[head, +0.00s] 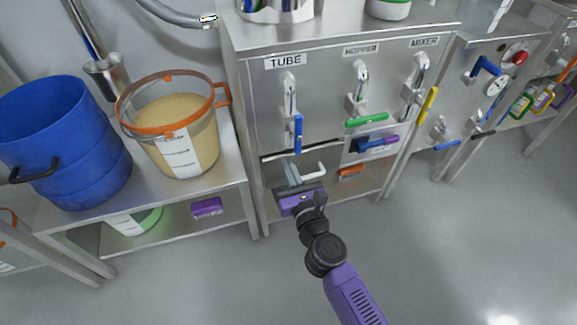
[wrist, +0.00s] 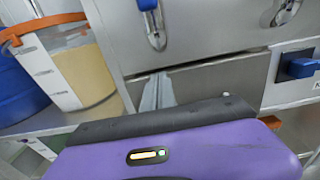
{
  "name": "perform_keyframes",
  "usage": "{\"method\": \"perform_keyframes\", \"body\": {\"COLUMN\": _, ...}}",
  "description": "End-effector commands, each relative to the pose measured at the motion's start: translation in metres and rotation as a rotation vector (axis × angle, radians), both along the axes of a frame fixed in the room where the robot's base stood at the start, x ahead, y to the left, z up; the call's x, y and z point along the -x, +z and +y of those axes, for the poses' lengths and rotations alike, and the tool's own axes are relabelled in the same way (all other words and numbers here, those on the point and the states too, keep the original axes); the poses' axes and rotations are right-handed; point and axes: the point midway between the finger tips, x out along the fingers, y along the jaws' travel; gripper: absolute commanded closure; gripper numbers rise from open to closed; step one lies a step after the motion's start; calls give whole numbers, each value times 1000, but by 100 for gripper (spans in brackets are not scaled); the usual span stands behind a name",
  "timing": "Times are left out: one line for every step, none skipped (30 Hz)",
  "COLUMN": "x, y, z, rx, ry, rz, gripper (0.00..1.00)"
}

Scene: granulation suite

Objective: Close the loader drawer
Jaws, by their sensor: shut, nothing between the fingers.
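The loader drawer, which I take to be the steel front (head: 273,172) low in the cabinet under the TUBE and HOPPER labels, has a pale bar handle (head: 314,170). A dark gap runs along its top edge; how far it stands out is hard to tell. The drawer front (wrist: 215,82) fills the middle of the wrist view. My gripper (head: 290,170) is in front of it, left of the handle, fingers shut and empty. The fingers (wrist: 157,92) point at the drawer face; whether they touch it is unclear. My gripper body hides the drawer's lower part.
Above the drawer are a blue lever (head: 298,133) and a green lever (head: 367,119). A blue handle (head: 376,144) is to the right. A side table at left holds a blue drum (head: 65,140) and an orange-rimmed tub (head: 178,135). The floor at right is clear.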

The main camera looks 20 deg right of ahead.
Motion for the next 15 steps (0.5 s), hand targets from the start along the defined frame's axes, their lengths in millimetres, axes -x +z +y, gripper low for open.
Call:
{"method": "perform_keyframes", "body": {"x": 0, "y": 0, "z": 0, "rx": 0, "ry": 0, "rz": 0, "gripper": 100}}
{"method": "perform_keyframes", "body": {"x": 0, "y": 0, "z": 0, "rx": 0, "ry": 0, "rz": 0, "gripper": 100}}
{"method": "perform_keyframes", "body": {"x": 0, "y": 0, "z": 0, "rx": 0, "ry": 0, "rz": 0, "gripper": 100}}
{"method": "perform_keyframes", "body": {"x": 0, "y": 0, "z": 0, "rx": 0, "ry": 0, "rz": 0, "gripper": 100}}
{"method": "perform_keyframes", "body": {"x": 0, "y": 0, "z": 0, "rx": 0, "ry": 0, "rz": 0, "gripper": 100}}
{"method": "perform_keyframes", "body": {"x": 0, "y": 0, "z": 0, "rx": 0, "ry": 0, "rz": 0, "gripper": 100}}
{"method": "perform_keyframes", "body": {"x": -1, "y": 0, "z": 0, "rx": 0, "ry": 0, "rz": 0, "gripper": 100}}
{"method": "perform_keyframes", "body": {"x": -2, "y": 0, "z": 0, "rx": 0, "ry": 0, "rz": 0, "gripper": 100}}
{"method": "perform_keyframes", "body": {"x": -5, "y": 0, "z": 0, "rx": 0, "ry": -1, "rz": 0, "gripper": 100}}
{"method": "perform_keyframes", "body": {"x": -7, "y": 0, "z": 0, "rx": 0, "ry": -2, "rz": 0, "gripper": 100}}
{"method": "perform_keyframes", "body": {"x": -11, "y": 0, "z": 0, "rx": 0, "ry": -2, "rz": 0, "gripper": 100}}
{"method": "perform_keyframes", "body": {"x": -15, "y": 1, "z": -1, "rx": 0, "ry": -3, "rz": -1, "gripper": 100}}
{"method": "perform_keyframes", "body": {"x": -19, "y": 0, "z": -1, "rx": 0, "ry": -2, "rz": 0, "gripper": 100}}
{"method": "perform_keyframes", "body": {"x": -22, "y": 0, "z": 0, "rx": -1, "ry": -2, "rz": 0, "gripper": 100}}
{"method": "perform_keyframes", "body": {"x": -25, "y": 0, "z": 0, "rx": -1, "ry": -1, "rz": 0, "gripper": 100}}
